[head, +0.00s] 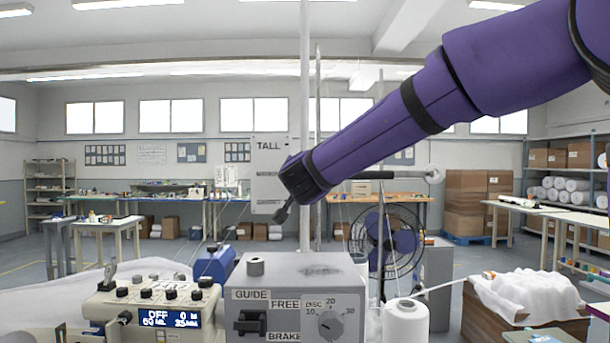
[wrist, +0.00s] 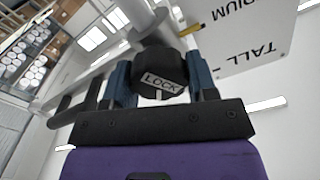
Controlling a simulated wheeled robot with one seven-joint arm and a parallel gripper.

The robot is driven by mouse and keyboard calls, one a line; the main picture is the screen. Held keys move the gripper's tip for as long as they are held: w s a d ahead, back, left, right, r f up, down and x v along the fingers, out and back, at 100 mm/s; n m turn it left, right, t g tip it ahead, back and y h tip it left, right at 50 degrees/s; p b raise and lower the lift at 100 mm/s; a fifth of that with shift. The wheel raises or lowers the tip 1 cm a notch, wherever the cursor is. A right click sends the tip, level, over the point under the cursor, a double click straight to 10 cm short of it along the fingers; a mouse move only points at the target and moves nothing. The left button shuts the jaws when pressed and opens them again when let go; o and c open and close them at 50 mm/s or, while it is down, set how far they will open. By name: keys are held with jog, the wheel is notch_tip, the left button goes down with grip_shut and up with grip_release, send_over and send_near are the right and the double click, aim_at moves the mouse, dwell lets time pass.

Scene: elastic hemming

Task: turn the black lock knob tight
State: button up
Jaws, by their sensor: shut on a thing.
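The black lock knob (wrist: 163,68) is in the middle of the wrist view, with a pale "LOCK" label on its face. It sits on a grey metal fitting. My gripper (wrist: 160,80) has its two blue fingers on either side of the knob, shut on it. In the head view my purple arm reaches in from the upper right. Its dark end is beside the upright pole, in front of the "TALL" sign. The knob cannot be made out there, and the fingers are not clear.
The white height sign (head: 268,165) hangs by the pale pole (head: 305,120). A black bar (wrist: 78,112) juts left of the gripper in the wrist view. Below stand a grey control box (head: 293,280), a white thread cone (head: 405,322) and a fan (head: 390,240).

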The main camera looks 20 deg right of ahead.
jog(key=m, duration=0.6)
jog(key=shift+d+m, duration=0.1)
jog(key=shift+m, duration=0.2)
jog(key=m, duration=0.5)
jog(key=shift+f, duration=0.1)
jog(key=m, duration=0.6)
jog(key=shift+f+m, duration=0.1)
jog(key=shift+m, duration=0.3)
jog(key=m, duration=0.5)
jog(key=shift+f, duration=0.1)
jog(key=o, duration=0.9)
jog(key=shift+o, duration=0.2)
